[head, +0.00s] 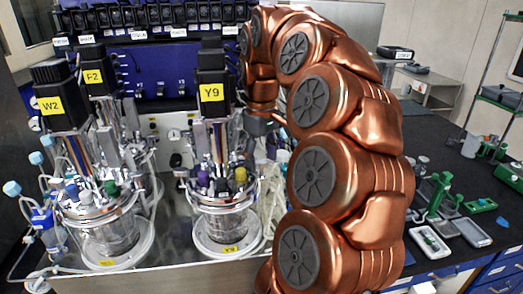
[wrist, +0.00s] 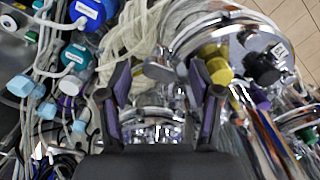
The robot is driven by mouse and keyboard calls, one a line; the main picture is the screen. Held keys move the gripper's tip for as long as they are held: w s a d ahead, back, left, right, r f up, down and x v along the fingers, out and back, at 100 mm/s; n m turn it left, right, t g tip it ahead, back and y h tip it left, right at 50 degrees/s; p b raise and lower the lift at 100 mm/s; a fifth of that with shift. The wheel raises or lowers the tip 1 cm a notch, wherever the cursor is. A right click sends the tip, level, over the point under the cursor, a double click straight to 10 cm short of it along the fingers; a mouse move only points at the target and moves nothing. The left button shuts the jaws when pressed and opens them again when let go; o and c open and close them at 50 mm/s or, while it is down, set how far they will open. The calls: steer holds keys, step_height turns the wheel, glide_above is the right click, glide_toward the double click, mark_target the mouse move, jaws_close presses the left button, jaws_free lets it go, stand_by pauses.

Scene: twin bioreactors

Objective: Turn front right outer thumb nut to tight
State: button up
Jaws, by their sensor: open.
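The Y9 bioreactor (head: 224,205) stands at the middle of the steel bench in the head view, with a clear vessel, a metal head plate and a black motor on top. My gripper (head: 262,125) is at its right side, partly hidden by my arm. In the wrist view my gripper (wrist: 160,88) is open, with a purple-padded finger on each side. A round metal knob (wrist: 159,70), which looks like a thumb nut, shows between the fingers by the plate's rim. I see no contact with it. I cannot tell whether it is the front right outer one.
A yellow cap (wrist: 215,64) and a black cap (wrist: 263,68) stand close right of the fingers. Pale tubing (wrist: 130,30) and blue caps (wrist: 88,12) crowd the left. The W2 bioreactor (head: 108,225) stands left.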

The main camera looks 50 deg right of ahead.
mark_target(261, 161)
steer(key=shift+r, duration=0.1)
steer(key=shift+r+b, duration=0.95)
steer(key=shift+r, duration=1.25)
steer(key=shift+s+r+p, duration=0.2)
steer(key=shift+r+p, duration=0.2)
steer(key=shift+r, duration=1.05)
steer(key=shift+w+r+p, duration=0.1)
steer(key=shift+r+p, duration=0.1)
steer(key=shift+p, duration=0.2)
